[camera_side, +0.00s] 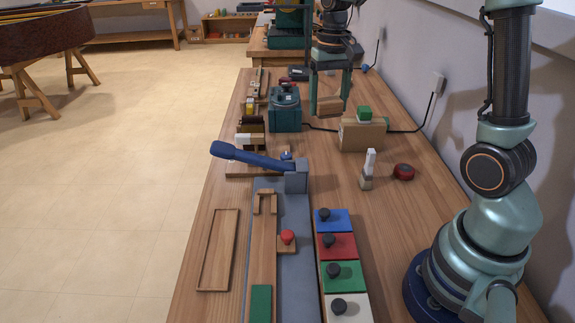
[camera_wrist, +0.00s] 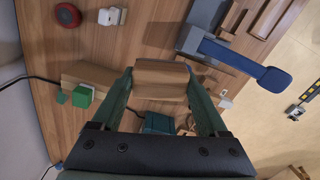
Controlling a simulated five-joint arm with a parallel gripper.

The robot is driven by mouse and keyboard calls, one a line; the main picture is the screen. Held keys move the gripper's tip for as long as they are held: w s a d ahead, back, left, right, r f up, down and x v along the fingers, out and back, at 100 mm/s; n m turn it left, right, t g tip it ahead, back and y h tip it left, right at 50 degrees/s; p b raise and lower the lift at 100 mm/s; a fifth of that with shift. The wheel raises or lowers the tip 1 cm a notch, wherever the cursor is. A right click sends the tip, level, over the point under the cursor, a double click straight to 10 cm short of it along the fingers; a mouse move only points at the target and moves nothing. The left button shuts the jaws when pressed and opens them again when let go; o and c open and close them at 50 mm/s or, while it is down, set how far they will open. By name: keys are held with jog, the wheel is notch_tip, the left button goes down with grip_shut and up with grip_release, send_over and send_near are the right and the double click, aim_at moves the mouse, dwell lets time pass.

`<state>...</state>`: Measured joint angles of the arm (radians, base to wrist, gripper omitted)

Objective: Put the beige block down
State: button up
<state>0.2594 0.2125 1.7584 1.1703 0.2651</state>
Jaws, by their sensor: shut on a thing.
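The beige block (camera_side: 329,107) is a small brown-tan wooden block held between the fingers of my gripper (camera_side: 330,95) near the back of the bench in the side view. The fingers are shut on it, one on each side. It looks to be above the bench top, with no support visible under it. In the wrist view the block (camera_wrist: 161,79) spans the gap between the fingertips of my gripper (camera_wrist: 160,88), with bare wood beyond it.
A tan box (camera_side: 362,135) with a green cube (camera_side: 364,113) on top stands right of the block. A teal machine (camera_side: 285,110) stands to its left. A white piece (camera_side: 368,168), a red round button (camera_side: 403,171) and a blue-handled lever (camera_side: 250,157) are nearer. Bench between is clear.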

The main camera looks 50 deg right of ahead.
aim_at(331, 168)
jog(key=w+d+m, duration=0.1)
jog(key=d+m, duration=0.2)
jog(key=d, duration=0.3)
jog(key=f, duration=1.9)
jog(key=shift+w+d+f, duration=0.1)
jog(key=shift+w+f, duration=0.15)
jog(key=shift+f, duration=0.05)
jog(key=shift+f, duration=0.1)
